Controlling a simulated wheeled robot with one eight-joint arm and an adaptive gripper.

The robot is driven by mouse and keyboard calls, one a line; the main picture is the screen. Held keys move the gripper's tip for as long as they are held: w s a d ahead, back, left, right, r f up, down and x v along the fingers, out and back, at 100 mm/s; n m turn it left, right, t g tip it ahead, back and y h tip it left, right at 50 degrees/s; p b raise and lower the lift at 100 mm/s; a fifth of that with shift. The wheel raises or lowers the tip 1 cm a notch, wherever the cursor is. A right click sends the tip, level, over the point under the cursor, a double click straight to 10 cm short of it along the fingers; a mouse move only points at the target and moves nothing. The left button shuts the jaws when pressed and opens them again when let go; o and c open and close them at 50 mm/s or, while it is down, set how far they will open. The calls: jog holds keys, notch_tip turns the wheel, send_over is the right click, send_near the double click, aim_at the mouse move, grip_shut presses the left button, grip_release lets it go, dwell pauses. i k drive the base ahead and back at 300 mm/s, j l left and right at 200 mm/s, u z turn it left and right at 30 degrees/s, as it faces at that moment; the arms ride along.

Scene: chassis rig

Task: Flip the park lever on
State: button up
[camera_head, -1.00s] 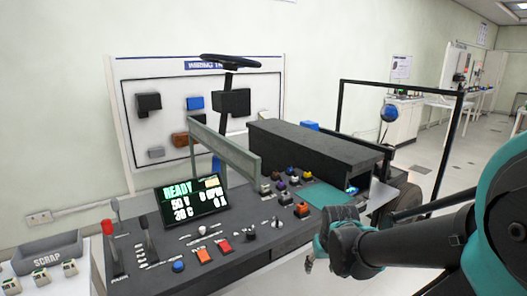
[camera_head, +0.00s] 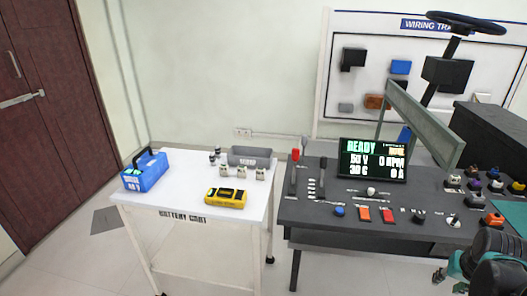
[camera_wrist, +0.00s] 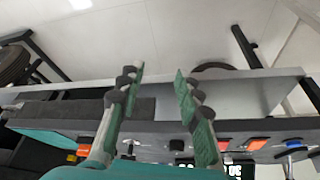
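At the left end of the dark console (camera_head: 330,228) stand a red-topped lever (camera_head: 295,156), a grey-knobbed lever (camera_head: 304,144) just behind it, and a black lever (camera_head: 322,175) to their right. All look roughly upright. Their labels are too small to read, so I cannot tell which is the park lever. My gripper (camera_head: 441,276) is at the lower right of the head view, well to the right of these levers. In the wrist view my gripper (camera_wrist: 158,75) has its two green fingers apart, with nothing between them. No lever is clear there.
The display (camera_head: 373,160) reads READY. Blue, orange and red buttons (camera_head: 388,215) line the console front. A beam (camera_head: 425,122) and steering wheel (camera_head: 467,22) rise behind. A white cart (camera_head: 165,220) with a yellow meter (camera_head: 226,198) stands left.

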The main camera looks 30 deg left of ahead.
aim_at(295, 153)
jog(key=u, duration=1.2)
